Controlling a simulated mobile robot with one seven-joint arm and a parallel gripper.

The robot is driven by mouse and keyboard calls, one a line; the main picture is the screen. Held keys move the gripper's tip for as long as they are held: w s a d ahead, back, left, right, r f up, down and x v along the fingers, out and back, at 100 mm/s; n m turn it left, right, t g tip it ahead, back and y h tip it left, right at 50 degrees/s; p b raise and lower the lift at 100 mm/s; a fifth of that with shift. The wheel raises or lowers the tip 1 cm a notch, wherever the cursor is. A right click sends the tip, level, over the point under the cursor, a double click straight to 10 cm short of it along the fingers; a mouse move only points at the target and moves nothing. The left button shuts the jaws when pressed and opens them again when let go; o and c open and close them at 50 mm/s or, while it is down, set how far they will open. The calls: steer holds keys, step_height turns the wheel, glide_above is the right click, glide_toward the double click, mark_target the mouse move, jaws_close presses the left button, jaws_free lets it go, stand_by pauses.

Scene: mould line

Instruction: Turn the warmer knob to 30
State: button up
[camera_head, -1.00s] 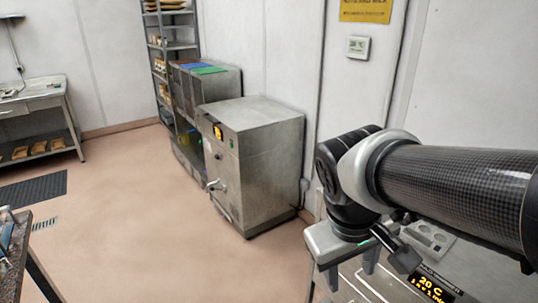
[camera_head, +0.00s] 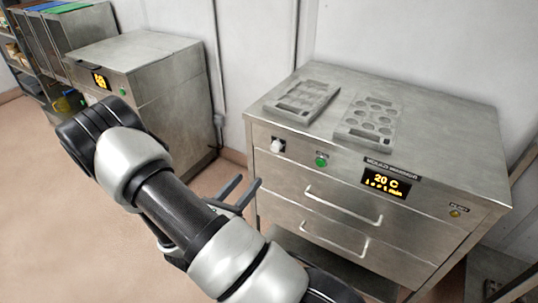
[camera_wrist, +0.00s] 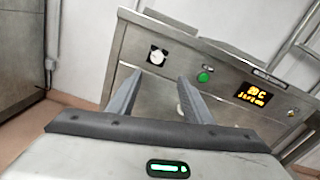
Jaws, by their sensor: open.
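The mould warmer (camera_head: 450,150) is a steel cabinet on the right in the head view. Its white knob (camera_head: 277,147) sits on a dark plate at the upper left of the front panel. The knob also shows in the wrist view (camera_wrist: 157,57), just beyond and between my fingertips. The display (camera_head: 386,183) reads 20 C. My gripper (camera_head: 245,187) is open and empty, in front of the warmer's left side and below the knob in the head view. It also shows in the wrist view (camera_wrist: 160,80), apart from the knob.
A green button (camera_head: 321,161) sits right of the knob. Two drawer handles (camera_head: 338,206) stick out below. Two mould trays (camera_head: 302,100) lie on the warmer's top. Another steel cabinet (camera_head: 165,80) stands to the left, with a floor gap between.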

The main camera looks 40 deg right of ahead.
mark_target(274, 148)
steer(key=x, duration=1.1)
steer(key=b+x, duration=0.1)
steer(key=x, duration=0.5)
steer(key=shift+w+f, duration=0.25)
steer(key=shift+w, duration=0.1)
steer(key=shift+c, duration=0.5)
steer(key=c, duration=1)
steer(key=shift+o, duration=0.2)
